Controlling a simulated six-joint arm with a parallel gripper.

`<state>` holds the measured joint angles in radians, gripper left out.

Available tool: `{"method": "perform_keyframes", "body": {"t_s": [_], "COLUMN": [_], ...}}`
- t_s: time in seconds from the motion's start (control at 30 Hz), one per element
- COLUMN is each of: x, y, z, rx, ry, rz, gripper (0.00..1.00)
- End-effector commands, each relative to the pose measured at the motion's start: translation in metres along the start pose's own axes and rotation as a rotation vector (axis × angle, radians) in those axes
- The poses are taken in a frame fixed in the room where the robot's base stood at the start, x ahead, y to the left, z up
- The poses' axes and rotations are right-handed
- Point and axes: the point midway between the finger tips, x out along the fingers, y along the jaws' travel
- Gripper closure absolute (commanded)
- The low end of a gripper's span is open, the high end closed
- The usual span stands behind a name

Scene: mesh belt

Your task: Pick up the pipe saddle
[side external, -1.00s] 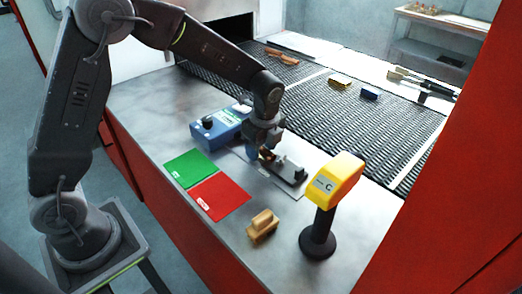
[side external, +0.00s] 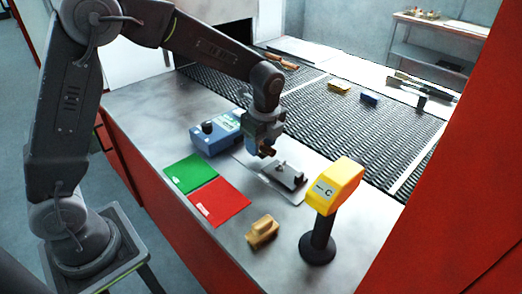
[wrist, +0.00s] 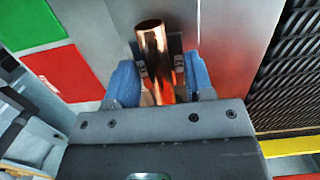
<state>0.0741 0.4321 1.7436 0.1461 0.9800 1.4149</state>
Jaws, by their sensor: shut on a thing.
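My gripper (side external: 264,152) is shut on a copper-coloured tube-shaped part (wrist: 153,45), held between the blue fingers in the wrist view. I cannot tell whether this part is the pipe saddle. In the side view the gripper is just above and left of a dark fixture (side external: 287,178), apart from it. The fixture has small upright pieces and lies on a pale plate (side external: 252,166). The lower end of the copper part is hidden by the gripper body in the wrist view.
A blue box with a knob (side external: 214,138), a green mat (side external: 190,172), a red mat (side external: 220,203), a tan handled block (side external: 262,232) and a yellow display on a stand (side external: 335,187) surround the work area. The mesh belt (side external: 330,118) behind carries yellow (side external: 340,87) and blue (side external: 369,98) blocks.

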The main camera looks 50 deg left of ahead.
Motion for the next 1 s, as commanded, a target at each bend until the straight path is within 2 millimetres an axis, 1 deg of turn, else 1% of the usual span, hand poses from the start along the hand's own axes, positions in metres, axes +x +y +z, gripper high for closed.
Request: {"method": "perform_keyframes", "body": {"t_s": [0.03, 0.07, 0.1, 0.2, 0.4, 0.5, 0.67, 0.73, 0.77, 0.87, 0.97, 1.0], "x": [-0.013, -0.017, -0.02, -0.031, -0.051, -0.059, -0.066, -0.069, -0.07, -0.072, -0.072, -0.071], "y": [-0.001, 0.0, 0.004, 0.014, 0.031, 0.037, 0.045, 0.053, 0.058, 0.084, 0.12, 0.135], "z": [0.001, 0.005, 0.015, 0.039, 0.081, 0.096, 0.113, 0.122, 0.127, 0.147, 0.167, 0.173], "rx": [-0.001, -0.002, -0.006, -0.008, -0.007, -0.005, -0.004, -0.006, -0.006, -0.01, -0.013, -0.012], "ry": [0.001, 0.001, 0.0, 0.001, 0.0, 0.001, 0.001, 0.001, 0.001, 0.002, 0.003, 0.003], "rz": [-0.008, -0.006, -0.004, -0.005, -0.003, -0.003, -0.001, -0.001, -0.002, -0.003, -0.004, -0.004], "gripper": [0.85, 0.85, 0.85, 0.85, 0.85, 0.85, 0.85, 0.85, 0.85, 0.85, 0.85, 0.85]}}
